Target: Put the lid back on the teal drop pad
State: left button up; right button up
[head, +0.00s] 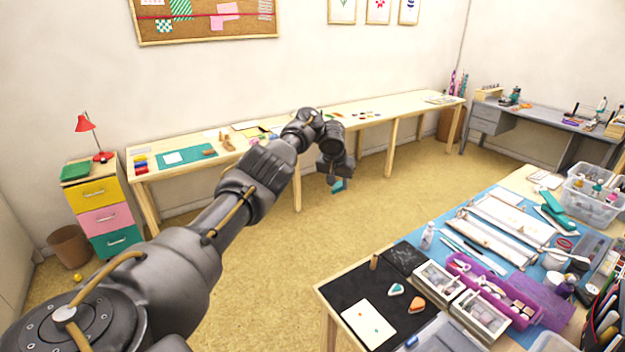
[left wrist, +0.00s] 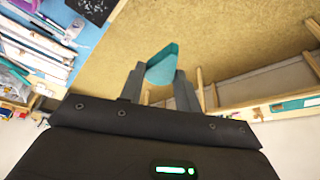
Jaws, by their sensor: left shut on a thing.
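My left gripper (head: 334,179) is shut on a teal drop-shaped lid (head: 339,186) and holds it in the air over the open floor, away from the tables. In the left wrist view the lid (left wrist: 163,66) sits between the two fingers of the gripper (left wrist: 161,84). A small teal pad (head: 396,289) with a pale part lies on the black mat (head: 352,283) of the near table, well to the right of and nearer than the gripper. My right gripper is not in view.
An orange pad (head: 417,305) lies beside the teal one, near a white card (head: 369,325). A small brown cylinder (head: 374,262) stands on the mat's far edge. Display boxes (head: 438,281) and a purple tray (head: 490,290) crowd the right. Floor between the tables is clear.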

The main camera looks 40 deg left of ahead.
pick_arm(q)
jog(key=s+d+f+m, duration=0.15)
jog(key=s+d, duration=0.25)
jog(key=d, duration=0.4)
jog(key=s+d+f+m, duration=0.15)
jog(key=s+d, duration=0.25)
jog(key=d, duration=0.5)
jog(key=s+d+r+m+h, duration=0.3)
jog(key=s+d+m, duration=0.2)
jog(key=s+d, duration=0.45)
pick_arm(e)
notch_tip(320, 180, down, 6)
jog(key=b, duration=0.6)
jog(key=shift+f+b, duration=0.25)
jog(key=shift+b, duration=0.05)
pick_arm(q)
jog(key=s+f+m+g+h, duration=0.1)
jog(key=s+f+m, duration=0.5)
jog(key=s, duration=0.6)
notch_tip(320, 180, down, 2)
jog(key=shift+d+f+g+h, duration=0.1)
jog(key=shift+d+g+h, duration=0.05)
jog(key=shift+g+h, duration=0.2)
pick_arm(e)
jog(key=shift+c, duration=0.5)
